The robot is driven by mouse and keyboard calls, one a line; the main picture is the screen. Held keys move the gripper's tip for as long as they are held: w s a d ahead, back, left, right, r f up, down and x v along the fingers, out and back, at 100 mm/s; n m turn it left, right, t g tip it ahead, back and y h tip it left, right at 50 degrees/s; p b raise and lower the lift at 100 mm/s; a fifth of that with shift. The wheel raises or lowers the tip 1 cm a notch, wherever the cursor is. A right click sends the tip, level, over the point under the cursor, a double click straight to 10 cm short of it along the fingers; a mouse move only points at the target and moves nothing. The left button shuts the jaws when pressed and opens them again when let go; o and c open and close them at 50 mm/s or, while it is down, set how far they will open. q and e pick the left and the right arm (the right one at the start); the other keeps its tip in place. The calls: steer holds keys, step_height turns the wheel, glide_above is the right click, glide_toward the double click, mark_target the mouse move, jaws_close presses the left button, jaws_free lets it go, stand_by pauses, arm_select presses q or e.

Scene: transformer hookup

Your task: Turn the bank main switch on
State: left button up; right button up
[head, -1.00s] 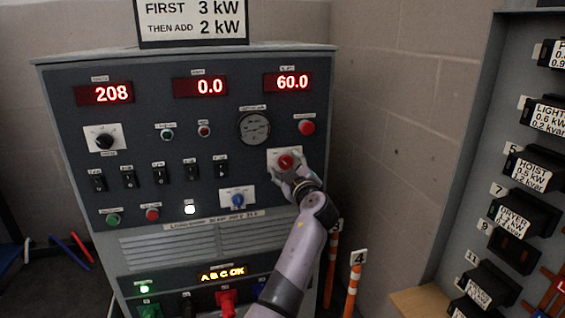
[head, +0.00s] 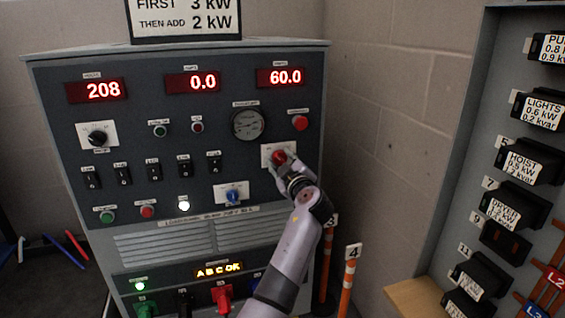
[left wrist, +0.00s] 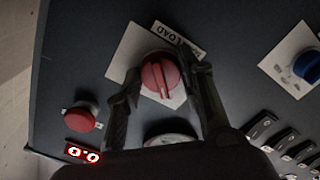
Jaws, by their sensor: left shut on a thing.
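A red rotary knob (head: 279,157) sits on a white plate on the right side of the dark control panel (head: 140,130). In the left wrist view, the knob (left wrist: 160,75) has a raised bar across its face and a label reading LOAD at its plate's edge. My left gripper (head: 283,168) is at the knob, with one finger on each side of it. In the left wrist view, the gripper (left wrist: 163,70) is shut on the knob. Its fingers partly hide the plate and any position marks. My right gripper is out of view.
The displays read 208, 0.0 and 60.0. A red button (head: 300,123) and a round gauge (head: 248,123) are above the knob; a blue knob (head: 233,196) is lower left.

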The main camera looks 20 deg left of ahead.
arm_select(q)
steer(key=m+b, duration=0.2)
steer(key=m, duration=0.2)
steer(key=shift+f+m, duration=0.1)
steer(key=shift+m, duration=0.2)
steer(key=shift+a+m, duration=0.1)
steer(key=shift+m, duration=0.7)
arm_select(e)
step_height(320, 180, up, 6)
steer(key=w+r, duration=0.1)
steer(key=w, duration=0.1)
arm_select(q)
steer(key=shift+m, duration=1.4)
steer(key=m+p, duration=0.3)
steer(key=m, duration=0.5)
steer(key=shift+r+p, duration=0.2)
steer(key=shift+p, duration=0.1)
steer(key=shift+m, duration=0.6)
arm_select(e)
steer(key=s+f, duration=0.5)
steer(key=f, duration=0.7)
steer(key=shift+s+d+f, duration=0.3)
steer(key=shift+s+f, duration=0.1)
